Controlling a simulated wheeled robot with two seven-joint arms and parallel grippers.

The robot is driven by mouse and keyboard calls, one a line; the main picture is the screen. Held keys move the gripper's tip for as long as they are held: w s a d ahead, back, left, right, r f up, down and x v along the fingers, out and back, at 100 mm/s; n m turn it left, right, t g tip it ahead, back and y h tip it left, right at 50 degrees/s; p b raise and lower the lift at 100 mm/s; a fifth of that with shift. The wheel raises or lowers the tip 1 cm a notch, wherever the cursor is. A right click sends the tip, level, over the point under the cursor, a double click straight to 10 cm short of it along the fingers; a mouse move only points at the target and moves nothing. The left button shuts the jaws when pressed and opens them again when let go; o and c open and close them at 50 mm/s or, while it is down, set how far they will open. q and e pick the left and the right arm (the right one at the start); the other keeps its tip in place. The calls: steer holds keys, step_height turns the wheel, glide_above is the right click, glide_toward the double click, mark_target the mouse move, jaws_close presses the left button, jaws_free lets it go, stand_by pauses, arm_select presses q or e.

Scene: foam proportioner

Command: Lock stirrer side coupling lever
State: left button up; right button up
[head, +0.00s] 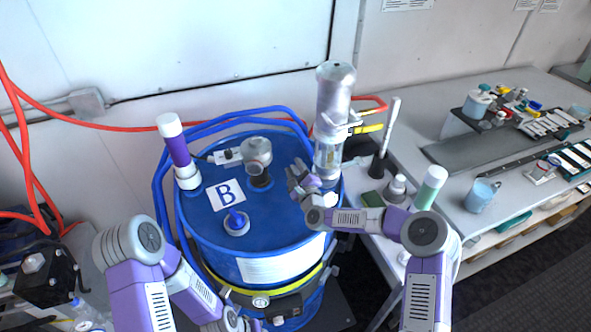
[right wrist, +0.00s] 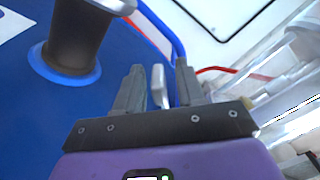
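The stirrer (head: 333,105), a silver cylinder with a clear lower section, stands upright at the right side of the blue drum (head: 205,222). My right gripper (head: 296,178) is low over the drum's top, just left of the stirrer's base. In the right wrist view its two fingers (right wrist: 160,88) are open. A small pale grey lever-like piece (right wrist: 158,86) shows between them, with a gap on each side; I cannot tell its lock position. The gripper hides this piece in the head view. My left gripper (head: 232,320) is low at the bottom edge, its fingers unclear.
A grey pump fitting (head: 257,156) rises from the drum top, also large in the right wrist view (right wrist: 80,35). A purple tube with white cap (head: 178,148) stands at the left. Blue hoses (head: 225,121) curve behind. A cluttered bench (head: 490,210) lies right.

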steer(key=shift+c, duration=0.4)
jaws_close()
arm_select(q)
steer(key=shift+f, duration=0.1)
